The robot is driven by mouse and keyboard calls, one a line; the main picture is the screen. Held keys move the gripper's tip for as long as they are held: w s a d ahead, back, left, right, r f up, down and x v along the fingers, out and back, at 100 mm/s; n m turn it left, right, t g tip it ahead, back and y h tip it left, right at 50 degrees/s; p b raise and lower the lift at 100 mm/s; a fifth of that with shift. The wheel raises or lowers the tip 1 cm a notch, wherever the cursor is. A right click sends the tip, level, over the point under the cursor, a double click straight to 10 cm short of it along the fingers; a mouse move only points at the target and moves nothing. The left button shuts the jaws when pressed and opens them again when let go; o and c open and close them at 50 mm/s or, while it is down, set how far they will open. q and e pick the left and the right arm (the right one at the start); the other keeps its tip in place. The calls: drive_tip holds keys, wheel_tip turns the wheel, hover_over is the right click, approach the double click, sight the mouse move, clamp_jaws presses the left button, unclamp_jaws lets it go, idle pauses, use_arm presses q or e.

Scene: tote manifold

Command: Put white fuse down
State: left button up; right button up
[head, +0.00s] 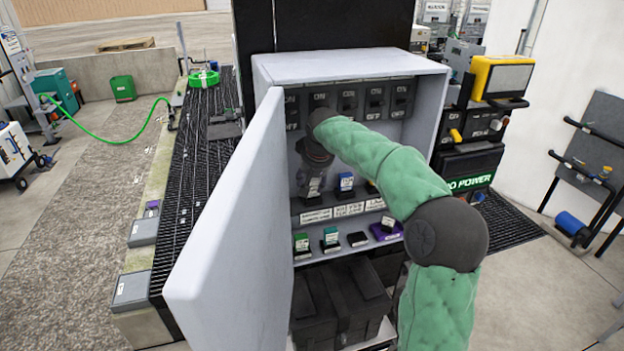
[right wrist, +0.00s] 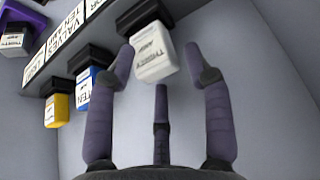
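The white fuse (right wrist: 153,55) shows in the right wrist view with a black holder (right wrist: 138,15) behind it, at the end of a row with a blue fuse (right wrist: 84,92) and a yellow fuse (right wrist: 57,108). It looks slightly tilted; I cannot tell whether it is fully seated. My right gripper (right wrist: 160,70) has its fingers spread around the fuse, with a clear gap on the right finger's side. In the head view my right gripper (head: 314,165) is inside the cabinet at the left end of the upper fuse row, largely covering the white fuse. My left gripper is out of view.
The grey cabinet (head: 350,65) has its door (head: 230,230) swung open on the left. ON/OFF switches (head: 348,103) line its top. Black boxes (head: 340,305) sit below.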

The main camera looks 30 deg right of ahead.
drive_tip(key=shift+s+r, duration=0.15)
drive_tip(key=shift+r, duration=0.05)
drive_tip(key=shift+r, duration=0.4)
drive_tip(key=v, duration=1.1)
drive_tip(key=shift+s, duration=0.2)
drive_tip(key=shift+a, duration=0.1)
